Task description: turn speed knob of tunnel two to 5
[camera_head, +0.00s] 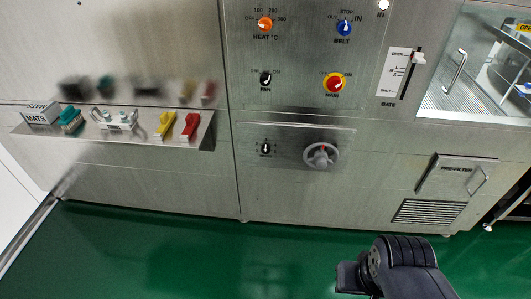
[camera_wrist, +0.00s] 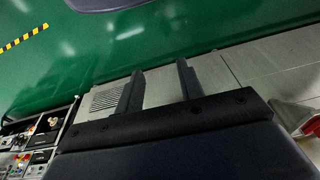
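No knob that I can read as the speed knob of tunnel two shows. In the head view the steel front carries an orange heat knob (camera_head: 265,24), a blue belt knob (camera_head: 344,27), a black fan knob (camera_head: 265,78) and a red main knob (camera_head: 334,84) on yellow. Below them sit a small black knob (camera_head: 265,148) with an unreadable label and a grey handwheel (camera_head: 321,155). My gripper (camera_wrist: 161,84) shows in the wrist view with its two fingers apart and nothing between them. It is away from all these knobs.
A gate slider (camera_head: 418,58) and a pre-filter panel (camera_head: 455,177) are at the right. A shelf (camera_head: 100,131) with several brushes and pads juts out at the left. Green floor (camera_head: 180,255) lies clear in front. The wrist view shows a vent grille (camera_wrist: 105,98).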

